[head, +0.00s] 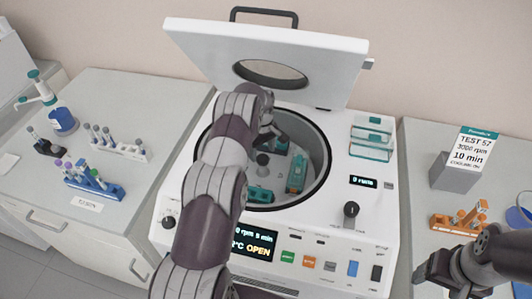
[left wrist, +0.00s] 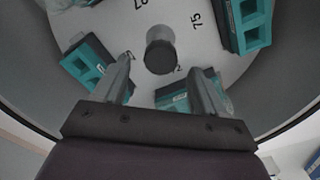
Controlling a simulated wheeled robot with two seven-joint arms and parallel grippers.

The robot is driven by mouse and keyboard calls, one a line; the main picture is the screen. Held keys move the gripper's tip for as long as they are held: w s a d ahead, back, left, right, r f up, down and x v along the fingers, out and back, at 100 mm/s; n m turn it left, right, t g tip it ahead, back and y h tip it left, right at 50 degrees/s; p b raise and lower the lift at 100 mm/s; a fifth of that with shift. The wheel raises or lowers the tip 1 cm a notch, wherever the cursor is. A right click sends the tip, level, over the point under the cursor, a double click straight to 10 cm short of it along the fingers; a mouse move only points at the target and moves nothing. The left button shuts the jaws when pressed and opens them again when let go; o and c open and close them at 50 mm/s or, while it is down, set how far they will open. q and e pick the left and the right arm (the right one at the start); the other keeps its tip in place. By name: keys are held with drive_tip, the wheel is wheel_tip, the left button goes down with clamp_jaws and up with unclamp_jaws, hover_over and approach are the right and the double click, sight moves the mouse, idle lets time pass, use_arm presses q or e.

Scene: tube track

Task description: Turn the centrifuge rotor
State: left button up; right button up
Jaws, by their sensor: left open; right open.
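The centrifuge (head: 330,225) stands in the middle with its lid (head: 335,62) raised. Inside its round bowl is the light grey rotor (left wrist: 205,60), with several teal buckets (head: 296,173) and a dark central knob (head: 262,160). My left gripper (head: 270,140) reaches down into the bowl from above. In the left wrist view its two fingers (left wrist: 163,85) are apart, pointing at the rotor with the knob (left wrist: 160,52) just beyond and between their tips; I cannot tell whether they touch anything. My left arm hides the bowl's left part. My right gripper (head: 432,278) is open and empty at the lower right.
On the left bench are a blue tube rack (head: 95,187), a white rack (head: 118,148) and a blue bottle (head: 62,122). On the right bench are an orange rack (head: 458,222) and a test sign (head: 472,150). Teal buckets (head: 370,138) lie on the centrifuge's top right.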

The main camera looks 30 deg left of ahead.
sight(262, 157)
use_arm(q)
drive_tip(key=shift+f, duration=1.55)
clamp_jaws()
drive_tip(key=shift+p, duration=0.3)
